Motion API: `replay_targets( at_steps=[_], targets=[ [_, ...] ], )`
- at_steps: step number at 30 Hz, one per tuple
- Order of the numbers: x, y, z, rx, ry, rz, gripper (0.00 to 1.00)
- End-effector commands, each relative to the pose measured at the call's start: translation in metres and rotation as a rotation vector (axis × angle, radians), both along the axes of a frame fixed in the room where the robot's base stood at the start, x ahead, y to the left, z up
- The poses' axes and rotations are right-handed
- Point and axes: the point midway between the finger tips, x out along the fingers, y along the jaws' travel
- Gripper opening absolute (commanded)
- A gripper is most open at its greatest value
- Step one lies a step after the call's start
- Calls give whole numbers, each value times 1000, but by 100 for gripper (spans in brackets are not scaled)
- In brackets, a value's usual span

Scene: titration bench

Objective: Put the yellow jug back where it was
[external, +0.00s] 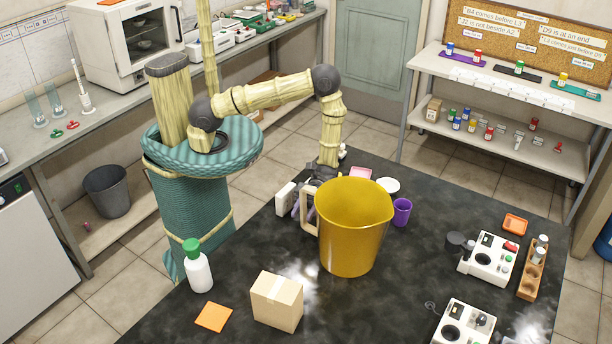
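The big yellow jug (352,245) is upright over the middle of the dark table, its open top towards the camera and its pale handle (309,208) on the left. I cannot tell whether its base rests on the table. My gripper (312,196) is low behind the jug's left rim, close to the handle. The jug hides most of its fingers, so I cannot tell whether they are open or shut on the handle.
A purple cup (402,211), white dish (388,185) and pink item (360,173) are behind the jug. A white box (284,198) is left. A cardboard box (277,301), green-capped bottle (198,268) and orange square (213,317) are in front. White devices (487,262) stand right.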

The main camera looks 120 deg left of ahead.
Motion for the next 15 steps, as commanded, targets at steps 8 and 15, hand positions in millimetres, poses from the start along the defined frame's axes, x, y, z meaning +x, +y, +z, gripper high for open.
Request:
replay_targets(
  at_steps=[8,15],
  targets=[
    [-3,18,1,1,-2,4,34],
    [-12,64,-1,3,-2,6,34]
  ],
)
